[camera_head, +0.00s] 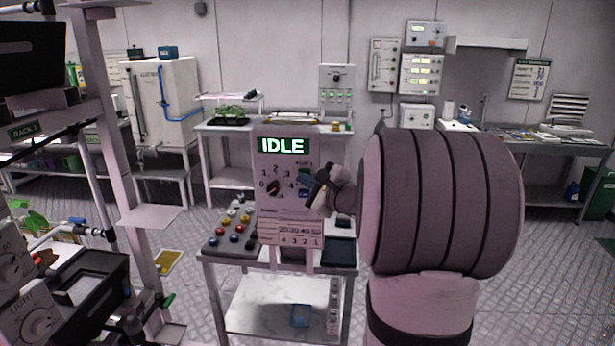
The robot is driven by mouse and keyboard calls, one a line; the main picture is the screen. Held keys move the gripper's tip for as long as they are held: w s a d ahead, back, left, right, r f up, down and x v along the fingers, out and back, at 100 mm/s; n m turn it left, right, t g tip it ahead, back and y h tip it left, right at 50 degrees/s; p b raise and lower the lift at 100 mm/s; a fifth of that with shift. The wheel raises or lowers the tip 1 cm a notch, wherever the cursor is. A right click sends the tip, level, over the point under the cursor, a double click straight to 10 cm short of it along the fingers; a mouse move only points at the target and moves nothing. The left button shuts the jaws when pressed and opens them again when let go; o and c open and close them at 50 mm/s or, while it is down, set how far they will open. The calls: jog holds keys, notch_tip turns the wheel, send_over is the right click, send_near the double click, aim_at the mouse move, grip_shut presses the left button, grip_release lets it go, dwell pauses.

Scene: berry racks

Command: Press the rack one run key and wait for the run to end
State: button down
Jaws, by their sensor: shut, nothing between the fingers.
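A grey control panel (266,208) stands on a small metal cart in the middle of the view. Its green display (283,145) reads IDLE. Below the display is a dark rotary knob (273,188) with numbers around it. My gripper (309,187) is shut and empty, in front of the panel's right side, to the right of the knob. It covers part of the panel there, so the run key cannot be made out. Whether the fingertips touch the panel is unclear.
My arm fills the right centre. The cart (207,255) carries a box of coloured buttons (231,232) left of the panel. A rack post (113,150) with small shelves stands on the left. A bench (200,128) is behind. Open floor (560,270) lies to the right.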

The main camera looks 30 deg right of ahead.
jog(key=shift+w+d, duration=0.25)
jog(key=shift+w, duration=0.2)
dwell(0.8)
jog(key=shift+s+b, duration=0.15)
jog(key=shift+b, duration=0.2)
jog(key=shift+s+a+b, duration=0.5)
jog(key=shift+s, duration=0.1)
jog(key=s+a, duration=0.1)
jog(key=s+b, duration=0.1)
jog(key=s+a+b, duration=0.1)
jog(key=s, duration=0.1)
jog(key=shift+a, duration=0.35)
dwell(0.5)
